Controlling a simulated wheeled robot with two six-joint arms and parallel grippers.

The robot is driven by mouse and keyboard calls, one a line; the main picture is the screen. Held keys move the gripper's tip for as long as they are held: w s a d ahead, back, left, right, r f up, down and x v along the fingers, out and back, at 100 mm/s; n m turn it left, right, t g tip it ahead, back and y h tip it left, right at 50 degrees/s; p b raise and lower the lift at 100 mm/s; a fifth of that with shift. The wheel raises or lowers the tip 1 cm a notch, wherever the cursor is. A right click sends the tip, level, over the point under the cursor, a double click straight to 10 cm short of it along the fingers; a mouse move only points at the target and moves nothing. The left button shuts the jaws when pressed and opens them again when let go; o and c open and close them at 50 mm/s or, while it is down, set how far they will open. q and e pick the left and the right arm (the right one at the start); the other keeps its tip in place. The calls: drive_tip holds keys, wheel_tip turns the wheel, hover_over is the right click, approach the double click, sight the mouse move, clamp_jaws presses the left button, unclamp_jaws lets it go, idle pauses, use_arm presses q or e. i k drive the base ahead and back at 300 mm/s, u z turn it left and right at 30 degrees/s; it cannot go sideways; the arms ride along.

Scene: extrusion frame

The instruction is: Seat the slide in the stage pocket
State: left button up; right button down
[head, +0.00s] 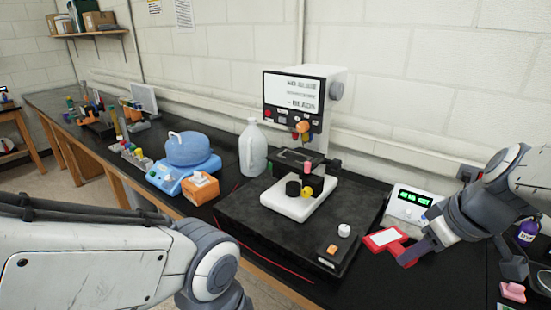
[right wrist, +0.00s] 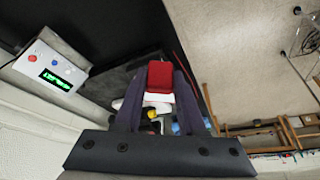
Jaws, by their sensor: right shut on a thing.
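The slide (head: 384,237), a flat piece with a red frame and a pale middle, is held in my right gripper (head: 412,250) above the right side of the bench. In the right wrist view the slide's red part (right wrist: 160,75) sits between the fingertips. The pocket is too small to make out. My left arm crosses the lower left, but its gripper is out of view.
The black slab (head: 240,215) carries a white knob (head: 344,230) and an orange button. A white box with a green display (head: 408,205) stands behind my right gripper. A jug (head: 252,148), an orange box (head: 201,188) and a blue device (head: 190,150) stand left of the microscope.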

sight(291, 161)
drive_tip(key=u, duration=1.35)
drive_tip(key=i, duration=3.45)
drive_tip(key=z, duration=3.3)
